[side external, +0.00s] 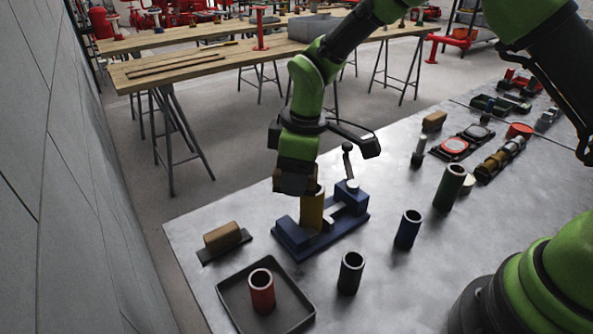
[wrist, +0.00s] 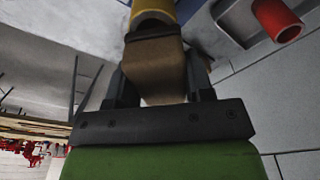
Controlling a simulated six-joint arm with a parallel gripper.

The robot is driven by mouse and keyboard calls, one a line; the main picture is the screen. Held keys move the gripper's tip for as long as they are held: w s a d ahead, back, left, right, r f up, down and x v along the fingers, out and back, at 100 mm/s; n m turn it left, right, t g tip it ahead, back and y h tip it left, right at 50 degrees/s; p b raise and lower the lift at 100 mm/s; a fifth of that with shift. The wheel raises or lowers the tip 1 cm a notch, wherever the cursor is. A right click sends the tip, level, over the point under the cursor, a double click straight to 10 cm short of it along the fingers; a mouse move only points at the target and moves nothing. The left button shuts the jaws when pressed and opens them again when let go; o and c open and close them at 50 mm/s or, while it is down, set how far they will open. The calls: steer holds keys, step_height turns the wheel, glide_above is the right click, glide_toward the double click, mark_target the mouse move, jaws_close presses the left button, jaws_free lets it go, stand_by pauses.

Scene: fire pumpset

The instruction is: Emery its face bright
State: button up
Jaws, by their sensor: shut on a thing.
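A yellow tube (side external: 312,212) stands upright in a blue vise (side external: 349,206) on the grey bench. My gripper (side external: 294,186) is at the tube's top, pointing down, shut on a brown block (side external: 290,182). In the wrist view the block (wrist: 155,65) sits between my two dark fingers, its far end at the yellow tube (wrist: 152,14). I cannot tell whether block and tube touch. The tube's top rim is partly hidden behind the block and gripper.
Another brown block (side external: 222,236) lies on a dark pad at the left. A black tray (side external: 294,311) holds a red tube (side external: 262,290). Black (side external: 350,272), blue (side external: 407,229) and green (side external: 449,187) tubes stand to the right. The vise's handle (side external: 347,160) rises beside my gripper.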

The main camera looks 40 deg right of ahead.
steer(key=shift+s+d, duration=0.1)
steer(key=shift+d, duration=0.05)
steer(key=shift+s+d, duration=1.85)
steer(key=shift+s, duration=0.1)
step_height(320, 180, up, 6)
stand_by(0.5)
stand_by(0.4)
